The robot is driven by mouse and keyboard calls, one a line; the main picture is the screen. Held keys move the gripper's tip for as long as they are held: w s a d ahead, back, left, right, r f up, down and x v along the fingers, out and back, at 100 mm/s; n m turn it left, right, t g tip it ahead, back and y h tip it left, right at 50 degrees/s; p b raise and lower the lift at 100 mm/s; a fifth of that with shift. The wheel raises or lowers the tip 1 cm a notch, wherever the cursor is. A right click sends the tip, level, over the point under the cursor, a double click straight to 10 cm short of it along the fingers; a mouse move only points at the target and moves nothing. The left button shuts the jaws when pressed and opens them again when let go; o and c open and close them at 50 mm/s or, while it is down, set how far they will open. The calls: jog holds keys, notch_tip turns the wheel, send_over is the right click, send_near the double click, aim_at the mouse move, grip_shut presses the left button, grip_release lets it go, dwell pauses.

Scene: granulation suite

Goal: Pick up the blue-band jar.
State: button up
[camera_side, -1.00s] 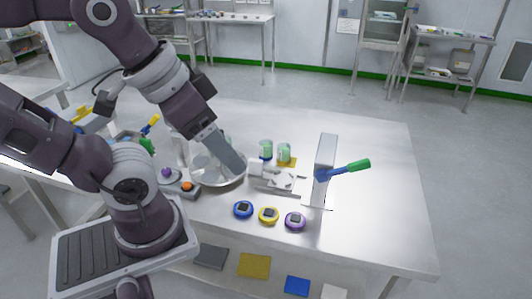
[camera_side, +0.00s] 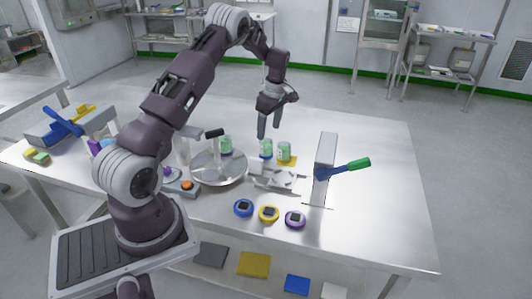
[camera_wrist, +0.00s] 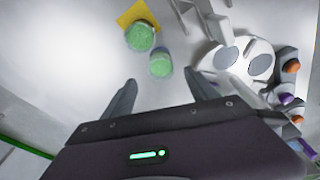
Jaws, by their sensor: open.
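The blue-band jar (camera_side: 266,149), clear with green contents, stands upright on the table; its blue band shows low on its side. In the wrist view the blue-band jar (camera_wrist: 160,65) lies just beyond the fingertips, roughly centred between them. My gripper (camera_side: 269,131) is above it, pointing down, with fingers apart and nothing between them. The fingers of my gripper (camera_wrist: 161,91) also show in the wrist view. A similar green jar (camera_side: 284,152) stands close on the right, on a yellow mat (camera_wrist: 131,14). Whether a fingertip overlaps the jar's height is unclear.
An upright metal stand with a blue-and-green lever (camera_side: 345,170) is on the right. Several coloured round timers (camera_side: 269,214) lie in front.

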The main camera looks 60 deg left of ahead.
aim_at(266, 149)
jog(key=f, duration=0.5)
jog(key=a+f, duration=0.1)
jog(key=f, duration=0.2)
jog(key=shift+s+f, duration=0.15)
jog(key=shift+s, duration=0.15)
jog(key=shift+c, duration=0.4)
grip_shut()
